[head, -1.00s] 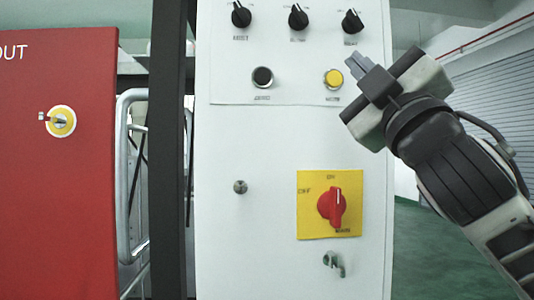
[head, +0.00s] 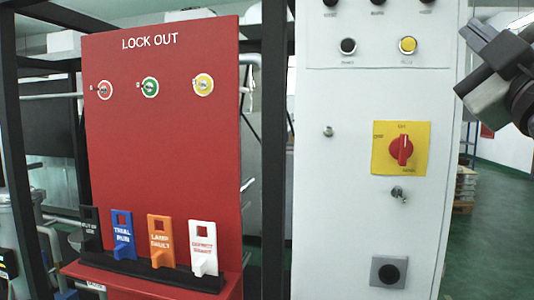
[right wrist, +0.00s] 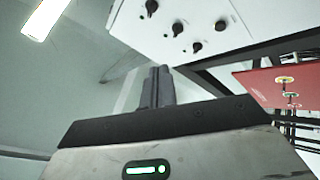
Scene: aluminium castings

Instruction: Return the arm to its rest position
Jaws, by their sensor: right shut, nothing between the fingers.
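My right gripper (head: 472,34) is at the upper right edge of the head view, its arm cut off by the frame. It is shut and empty, in front of the right edge of the white control panel (head: 345,215). In the right wrist view its dark fingers (right wrist: 158,86) are together with nothing between them, below the tilted panel (right wrist: 185,12). I cannot see it touching anything. My left gripper is not in view.
A red lockout board (head: 165,150) stands left of the panel, with blue (head: 122,230), orange (head: 160,236) and white tags (head: 203,240) on its ledge. The panel bears a red rotary switch (head: 402,149) on a yellow plate. Green floor (head: 505,225) is open at right.

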